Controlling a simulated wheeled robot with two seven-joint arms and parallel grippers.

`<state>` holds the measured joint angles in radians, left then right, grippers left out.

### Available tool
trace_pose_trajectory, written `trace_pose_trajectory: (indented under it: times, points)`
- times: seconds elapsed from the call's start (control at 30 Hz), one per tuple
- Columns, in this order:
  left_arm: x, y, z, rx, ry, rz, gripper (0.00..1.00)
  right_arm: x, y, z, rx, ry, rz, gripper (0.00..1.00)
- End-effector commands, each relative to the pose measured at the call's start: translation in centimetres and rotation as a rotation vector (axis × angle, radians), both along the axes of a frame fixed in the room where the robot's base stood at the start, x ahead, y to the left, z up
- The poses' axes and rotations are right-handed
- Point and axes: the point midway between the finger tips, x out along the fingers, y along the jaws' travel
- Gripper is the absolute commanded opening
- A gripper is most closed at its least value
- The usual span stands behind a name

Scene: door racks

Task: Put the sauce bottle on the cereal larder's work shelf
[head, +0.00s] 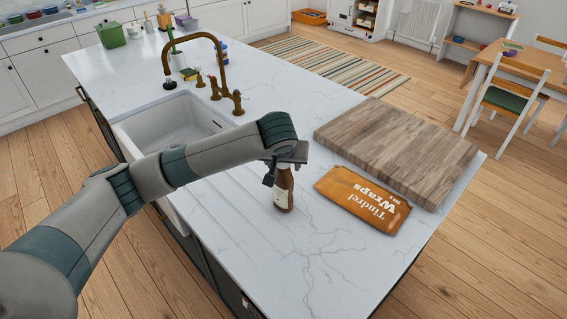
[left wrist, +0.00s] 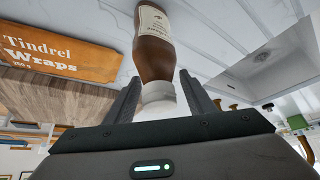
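The sauce bottle (head: 284,190), brown with a pale label, stands upright on the white marble-look island top. It also shows in the left wrist view (left wrist: 154,55), with its white cap (left wrist: 158,94) toward my gripper. My left gripper (head: 279,176) is above the bottle, pointing down, with its two fingers (left wrist: 159,84) on either side of the cap. The fingers look open, with narrow gaps to the cap. In the head view, the gripper hides the bottle's top. My right gripper is not in view. I cannot identify the cereal larder or its work shelf.
An orange Tindrel Wraps packet (head: 363,199) and a thick wooden board (head: 396,146) lie right of the bottle. A sink (head: 172,124) with a brass tap (head: 222,62) is at the left. The front of the island top (head: 310,270) is clear.

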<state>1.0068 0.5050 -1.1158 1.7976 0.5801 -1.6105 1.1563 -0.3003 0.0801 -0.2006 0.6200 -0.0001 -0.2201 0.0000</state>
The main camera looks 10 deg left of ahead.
Motion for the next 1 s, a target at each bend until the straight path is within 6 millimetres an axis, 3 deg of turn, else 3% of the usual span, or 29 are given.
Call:
trace_pose_trajectory:
  times: [0.37,1.0]
  points:
    - [-0.6,-0.2,1.2,-0.002,-0.002,0.0,0.5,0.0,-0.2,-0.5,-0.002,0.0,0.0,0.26]
    - [-5.8,-0.9,9.4,-0.002,-0.001,0.0,0.5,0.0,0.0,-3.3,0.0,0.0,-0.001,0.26]
